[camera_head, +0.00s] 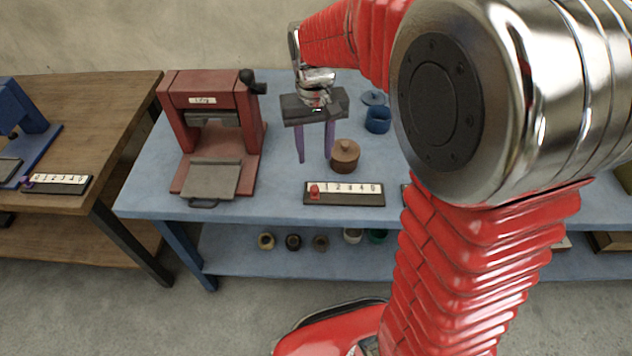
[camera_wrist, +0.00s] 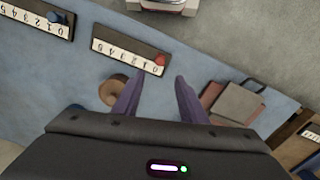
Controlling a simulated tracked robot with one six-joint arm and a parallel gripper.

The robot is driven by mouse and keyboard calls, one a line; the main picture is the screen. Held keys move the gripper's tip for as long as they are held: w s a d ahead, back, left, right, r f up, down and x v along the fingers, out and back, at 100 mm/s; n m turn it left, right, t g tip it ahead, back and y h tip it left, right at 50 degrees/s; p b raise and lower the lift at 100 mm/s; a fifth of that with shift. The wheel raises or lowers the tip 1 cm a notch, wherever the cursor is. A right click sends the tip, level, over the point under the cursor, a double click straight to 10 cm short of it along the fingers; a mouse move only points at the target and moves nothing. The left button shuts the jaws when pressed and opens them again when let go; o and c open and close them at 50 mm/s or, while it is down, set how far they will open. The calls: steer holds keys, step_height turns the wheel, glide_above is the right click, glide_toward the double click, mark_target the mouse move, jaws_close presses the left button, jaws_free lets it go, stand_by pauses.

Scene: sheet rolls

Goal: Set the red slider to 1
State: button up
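The red slider (camera_head: 314,191) sits at the left end of a dark scale block (camera_head: 345,200) with a white number strip, at the front edge of the blue table. In the wrist view the red slider (camera_wrist: 160,59) is at the right end of the same block (camera_wrist: 110,33), by the 0 mark. My gripper (camera_head: 315,160) points down above the table, behind the block, with its two purple fingers apart and nothing between them. The fingertips also show in the wrist view (camera_wrist: 157,80), apart from the slider.
A brown lidded pot (camera_head: 345,158) stands close to the right finger, behind the block. A red press (camera_head: 210,120) stands to the left. A blue pot (camera_head: 378,121) is farther back. A second scale with a blue slider (camera_wrist: 55,17) shows in the wrist view. Another table (camera_head: 110,110) stands left.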

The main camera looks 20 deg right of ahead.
mark_target(315, 188)
step_height(315, 188, down, 12)
steer(key=shift+f, duration=0.2)
stand_by(0.4)
steer(key=shift+c, duration=0.3)
jaws_close()
